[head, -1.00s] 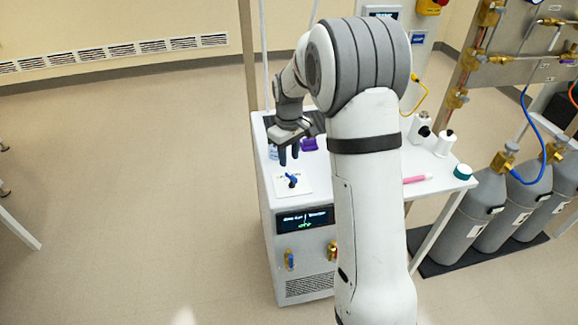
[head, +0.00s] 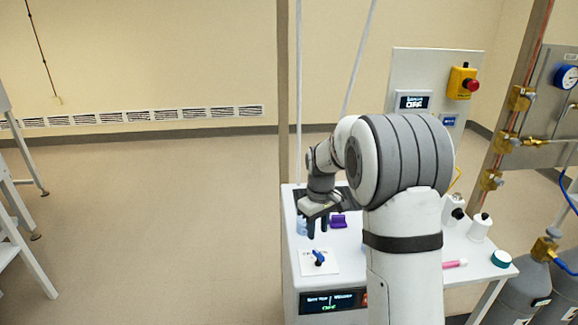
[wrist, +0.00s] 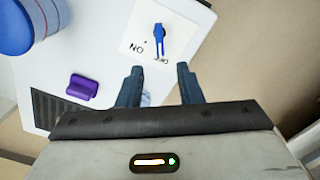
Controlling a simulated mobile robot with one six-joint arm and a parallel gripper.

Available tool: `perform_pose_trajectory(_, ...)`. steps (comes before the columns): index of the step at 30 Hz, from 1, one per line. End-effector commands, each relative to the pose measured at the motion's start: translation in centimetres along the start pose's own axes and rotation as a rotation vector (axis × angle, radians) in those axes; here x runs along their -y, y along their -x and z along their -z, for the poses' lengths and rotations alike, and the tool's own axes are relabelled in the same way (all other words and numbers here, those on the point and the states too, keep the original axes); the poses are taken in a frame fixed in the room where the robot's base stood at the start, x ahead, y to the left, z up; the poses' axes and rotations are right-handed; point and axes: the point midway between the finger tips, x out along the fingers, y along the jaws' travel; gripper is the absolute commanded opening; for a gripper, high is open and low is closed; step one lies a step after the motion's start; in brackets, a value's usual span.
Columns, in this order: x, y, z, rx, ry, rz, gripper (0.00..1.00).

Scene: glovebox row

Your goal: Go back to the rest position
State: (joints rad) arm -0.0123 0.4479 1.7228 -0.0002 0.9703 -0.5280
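My gripper (head: 317,225) is above the white bench unit, near its left edge in the head view. In the wrist view its two dark fingers (wrist: 159,88) are apart with nothing between them. A blue valve handle (head: 318,257) on a white plate lies in front of the fingers, apart from them. The handle also shows in the wrist view (wrist: 159,38), with partly readable lettering beside it. My arm hides part of the bench top in the head view.
On the bench are a purple block (head: 338,221), white bottles (head: 479,227), a pink tube (head: 454,264) and a teal-capped jar (head: 501,259). Grey cylinders (head: 545,290) stand at the right. A panel with a red button (head: 462,82) is behind. The floor at left is clear.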

Motion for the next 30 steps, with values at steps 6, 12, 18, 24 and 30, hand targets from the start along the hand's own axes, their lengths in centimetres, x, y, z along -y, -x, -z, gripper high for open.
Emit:
perform_pose_trajectory(6,1.9,4.0,-3.6,-0.039,-0.079,-0.021,0.33)
perform_pose_trajectory(12,5.3,8.0,-9.7,-0.096,-0.208,-0.045,0.33)
perform_pose_trajectory(18,8.9,10.1,-16.1,-0.155,-0.337,-0.061,0.33)
perform_pose_trajectory(24,12.2,10.2,-21.8,-0.213,-0.455,-0.07,0.33)
perform_pose_trajectory(30,14.0,9.6,-24.9,-0.246,-0.525,-0.072,0.33)
